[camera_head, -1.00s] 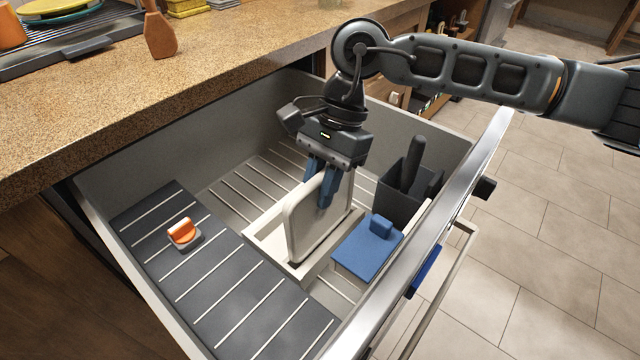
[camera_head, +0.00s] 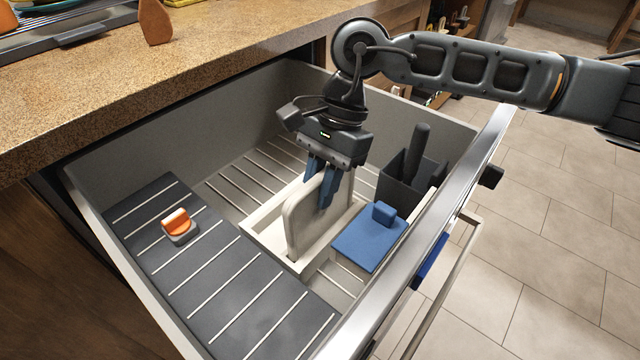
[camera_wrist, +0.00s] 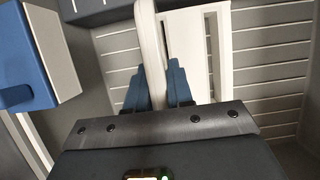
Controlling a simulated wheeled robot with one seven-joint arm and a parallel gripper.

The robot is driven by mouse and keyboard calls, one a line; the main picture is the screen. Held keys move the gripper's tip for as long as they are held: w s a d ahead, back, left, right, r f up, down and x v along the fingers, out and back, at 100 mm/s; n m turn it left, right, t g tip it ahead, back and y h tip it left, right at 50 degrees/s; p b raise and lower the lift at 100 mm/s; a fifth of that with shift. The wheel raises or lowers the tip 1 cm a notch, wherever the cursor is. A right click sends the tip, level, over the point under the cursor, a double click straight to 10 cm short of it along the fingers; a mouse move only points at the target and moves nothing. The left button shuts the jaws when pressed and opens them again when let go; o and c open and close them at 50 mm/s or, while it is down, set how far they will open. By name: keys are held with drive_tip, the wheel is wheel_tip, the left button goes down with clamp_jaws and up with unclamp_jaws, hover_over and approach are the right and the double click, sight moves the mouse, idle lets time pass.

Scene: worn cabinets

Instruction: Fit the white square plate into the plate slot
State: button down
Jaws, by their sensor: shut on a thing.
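The white square plate (camera_head: 304,217) stands on edge, upright, in the open drawer. My gripper (camera_head: 326,186) is shut on its upper edge from above, with blue fingers on either side. In the wrist view the plate (camera_wrist: 150,45) shows as a pale edge between the fingers of my gripper (camera_wrist: 158,88). The plate slot (camera_head: 268,233) is a white frame on the drawer floor. The plate's lower edge is at or inside this frame; how deep it sits is hidden by the plate itself.
A blue-lidded box (camera_head: 369,241) is just right of the frame. A dark holder (camera_head: 398,186) stands behind it. A dark ribbed panel (camera_head: 215,275) with an orange-and-grey piece (camera_head: 179,227) lies at left. The drawer's front rail (camera_head: 440,220) borders the right.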

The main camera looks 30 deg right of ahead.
drive_tip(key=shift+f+b, duration=1.05)
drive_tip(key=c, duration=0.9)
unclamp_jaws()
drive_tip(key=shift+r, duration=0.1)
